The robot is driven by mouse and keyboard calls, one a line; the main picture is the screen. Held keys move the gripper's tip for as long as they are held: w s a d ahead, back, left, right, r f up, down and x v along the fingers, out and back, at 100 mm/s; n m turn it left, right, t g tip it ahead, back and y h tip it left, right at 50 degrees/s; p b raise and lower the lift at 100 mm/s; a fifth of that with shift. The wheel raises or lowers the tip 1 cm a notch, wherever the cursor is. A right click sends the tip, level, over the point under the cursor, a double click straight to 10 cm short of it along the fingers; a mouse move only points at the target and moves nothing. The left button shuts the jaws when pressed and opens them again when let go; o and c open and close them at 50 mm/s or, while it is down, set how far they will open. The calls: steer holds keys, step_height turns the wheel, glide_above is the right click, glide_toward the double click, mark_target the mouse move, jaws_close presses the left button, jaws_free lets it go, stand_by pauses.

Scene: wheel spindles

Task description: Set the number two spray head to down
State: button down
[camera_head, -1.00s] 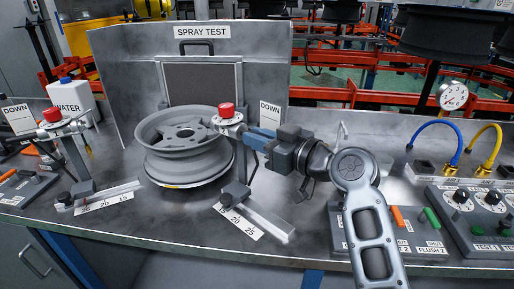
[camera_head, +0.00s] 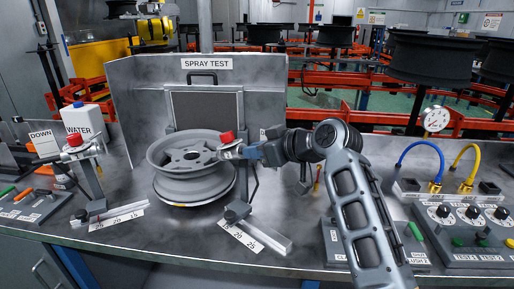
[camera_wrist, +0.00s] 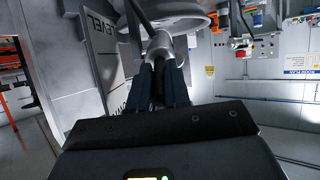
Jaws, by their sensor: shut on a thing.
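The spray head with a red cap (camera_head: 227,138) stands on a post at the right side of the grey wheel (camera_head: 190,158). My gripper (camera_head: 247,152) reaches it from the right and is shut on its body. In the wrist view my gripper (camera_wrist: 160,88) has its dark fingers around the grey spray head body (camera_wrist: 160,45), with the wheel rim beyond. A sign plate (camera_wrist: 103,50) with "LEVEL" stands just left of the fingers; its lower word is partly hidden. A second spray head with a red cap (camera_head: 75,141) stands at the left, untouched.
A slotted base with a scale label (camera_head: 240,236) lies under the held head's post. A panel marked SPRAY TEST (camera_head: 207,64) stands behind the wheel. Control boxes, a gauge (camera_head: 437,118) and hoses are at the right.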

steer(key=c, duration=1.1)
jaws_free()
steer(key=shift+d, duration=0.1)
steer(key=b+v, duration=0.1)
steer(key=v, duration=0.6)
steer(key=shift+s+d, duration=0.2)
steer(key=shift+s, duration=0.05)
steer(key=shift+r, duration=0.1)
